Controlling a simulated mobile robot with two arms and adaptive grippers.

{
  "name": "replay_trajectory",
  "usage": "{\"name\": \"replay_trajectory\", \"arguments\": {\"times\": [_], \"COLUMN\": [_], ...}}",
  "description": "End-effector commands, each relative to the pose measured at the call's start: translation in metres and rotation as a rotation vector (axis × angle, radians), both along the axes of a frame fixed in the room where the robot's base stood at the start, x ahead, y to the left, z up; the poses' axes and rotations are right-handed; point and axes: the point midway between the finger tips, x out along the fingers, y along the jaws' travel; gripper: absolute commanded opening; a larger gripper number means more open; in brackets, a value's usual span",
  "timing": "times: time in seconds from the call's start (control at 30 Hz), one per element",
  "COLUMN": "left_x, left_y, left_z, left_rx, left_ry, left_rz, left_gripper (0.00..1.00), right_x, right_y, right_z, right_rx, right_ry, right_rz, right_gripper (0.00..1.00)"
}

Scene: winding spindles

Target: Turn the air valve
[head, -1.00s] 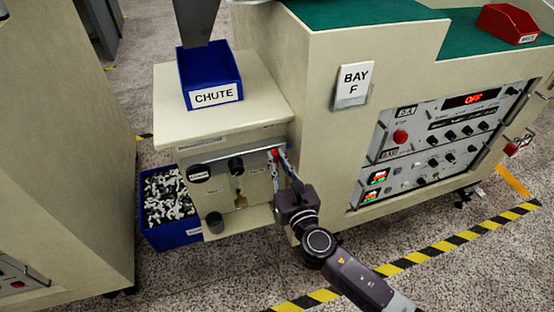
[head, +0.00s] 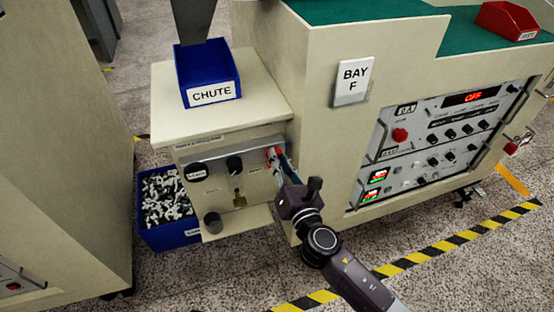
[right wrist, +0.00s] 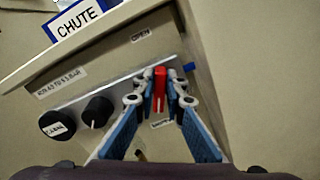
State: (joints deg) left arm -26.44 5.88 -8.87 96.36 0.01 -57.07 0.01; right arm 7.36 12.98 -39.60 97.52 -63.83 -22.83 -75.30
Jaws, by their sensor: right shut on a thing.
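The air valve's red handle (head: 269,154) is at the right end of the small cabinet's front panel (head: 213,186). In the right wrist view the red handle (right wrist: 159,88) stands between my fingertips, between an OPEN label (right wrist: 140,36) above and a small partly hidden label below. My right gripper (head: 275,157) is shut on the handle, its fingers (right wrist: 160,100) touching it from both sides. The fingers partly hide the valve in the head view. My left gripper is not in view.
Black knobs (head: 234,164) sit left of the valve. A blue CHUTE bin (head: 212,92) stands on the cabinet top; a blue crate of metal parts (head: 180,235) is on the floor at left. The BAY F machine (head: 330,130) rises close on the right.

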Motion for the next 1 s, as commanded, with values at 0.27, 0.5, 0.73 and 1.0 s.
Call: {"name": "replay_trajectory", "arguments": {"times": [0.27, 0.5, 0.73, 1.0], "left_x": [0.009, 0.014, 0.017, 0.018], "left_y": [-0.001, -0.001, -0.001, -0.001], "left_z": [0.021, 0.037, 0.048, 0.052], "left_rx": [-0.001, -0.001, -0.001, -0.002], "left_ry": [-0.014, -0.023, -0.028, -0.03], "left_rz": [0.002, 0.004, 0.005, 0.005], "left_gripper": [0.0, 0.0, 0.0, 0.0], "right_x": [0.001, 0.001, 0.001, 0.002], "right_y": [-0.003, -0.005, -0.007, -0.008], "right_z": [-0.004, -0.007, -0.01, -0.012], "right_rx": [0.254, 0.47, 0.676, 0.879], "right_ry": [0.083, 0.155, 0.222, 0.288], "right_rz": [-0.002, -0.001, -0.002, -0.002], "right_gripper": [0.0, 0.0, 0.0, 0.0]}}
